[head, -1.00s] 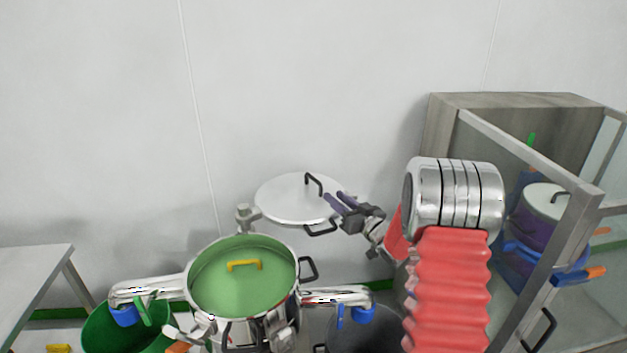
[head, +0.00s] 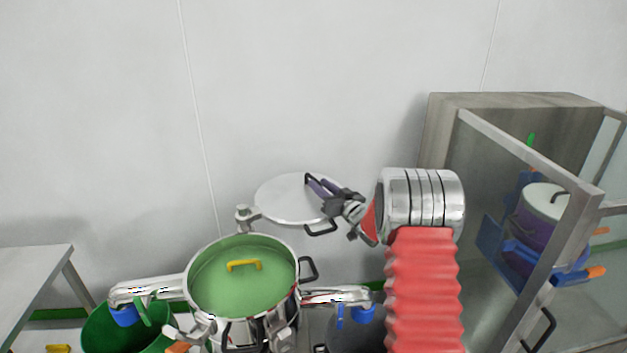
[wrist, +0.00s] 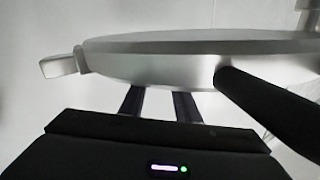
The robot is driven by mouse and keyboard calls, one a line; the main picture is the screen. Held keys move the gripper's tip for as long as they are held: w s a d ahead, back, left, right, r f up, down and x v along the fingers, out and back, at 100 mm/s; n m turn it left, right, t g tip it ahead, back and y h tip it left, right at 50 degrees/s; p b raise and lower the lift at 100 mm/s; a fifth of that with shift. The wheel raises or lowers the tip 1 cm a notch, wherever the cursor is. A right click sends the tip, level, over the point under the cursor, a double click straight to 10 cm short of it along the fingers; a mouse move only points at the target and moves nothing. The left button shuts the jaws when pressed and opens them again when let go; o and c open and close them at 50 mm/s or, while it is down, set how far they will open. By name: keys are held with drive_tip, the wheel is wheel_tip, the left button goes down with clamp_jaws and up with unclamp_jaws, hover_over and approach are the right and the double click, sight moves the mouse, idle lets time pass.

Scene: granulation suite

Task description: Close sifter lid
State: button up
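The sifter (head: 290,312) is a steel pot at lower centre in the head view, its green inside and a yellow handle (head: 243,265) showing from above. Its round pale lid (head: 283,199) is swung away behind the pot, beside a small hinge post (head: 246,217). The lid has a black handle on top and a black side handle (head: 321,230). My gripper (head: 318,186) is over the lid's right part, fingers apart, close to the top handle. In the wrist view the lid (wrist: 180,68) appears edge-on and hides my fingertips; I cannot tell whether they touch it.
A glass-sided cabinet (head: 520,100) stands at the right, with a lidded purple container (head: 535,215) inside. A green bin (head: 100,330) is at lower left beside a grey table (head: 35,265). Steel side arms with blue parts stick out from the pot. A plain wall is behind.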

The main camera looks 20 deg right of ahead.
sight(308, 175)
drive_tip(key=shift+x, duration=2.55)
drive_tip(key=shift+c, duration=0.5)
clamp_jaws()
